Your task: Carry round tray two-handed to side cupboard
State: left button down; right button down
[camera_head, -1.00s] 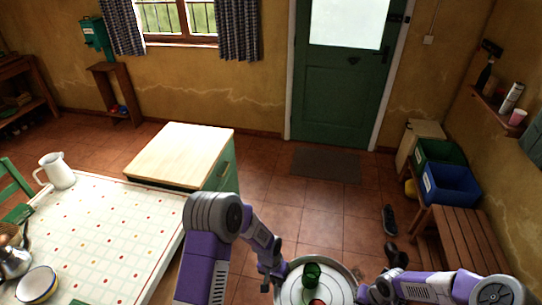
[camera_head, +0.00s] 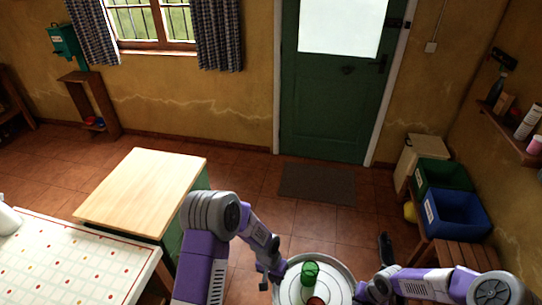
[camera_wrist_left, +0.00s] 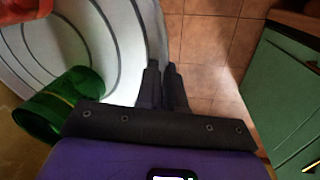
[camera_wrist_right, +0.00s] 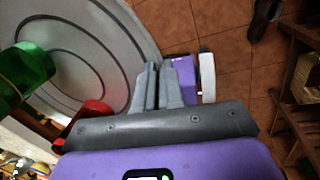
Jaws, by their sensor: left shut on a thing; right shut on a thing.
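The round tray (camera_head: 338,284), white with dark rings, is held level in front of me at the bottom of the head view. My left gripper (camera_head: 272,276) is shut on its left rim, and the left wrist view shows the fingers (camera_wrist_left: 163,78) at the tray edge (camera_wrist_left: 118,40). My right gripper (camera_head: 364,291) is shut on the right rim; its fingers (camera_wrist_right: 158,80) show in the right wrist view. A green glass (camera_head: 310,272) and a red cup (camera_head: 316,301), partly cut off, are on the tray. The side cupboard (camera_head: 148,188), green with a pale wooden top, is ahead to the left.
The cupboard top is bare. A table with a dotted cloth (camera_head: 70,262) is at the left. A green door (camera_head: 330,110) with a dark mat (camera_head: 317,184) is ahead. Bins (camera_head: 455,214), a bench (camera_head: 465,256) and a shoe (camera_head: 386,246) are at the right. Tiled floor between is clear.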

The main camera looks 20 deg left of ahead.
aim_at(143, 184)
jog(key=i, duration=2.45)
jog(key=u, duration=3.25)
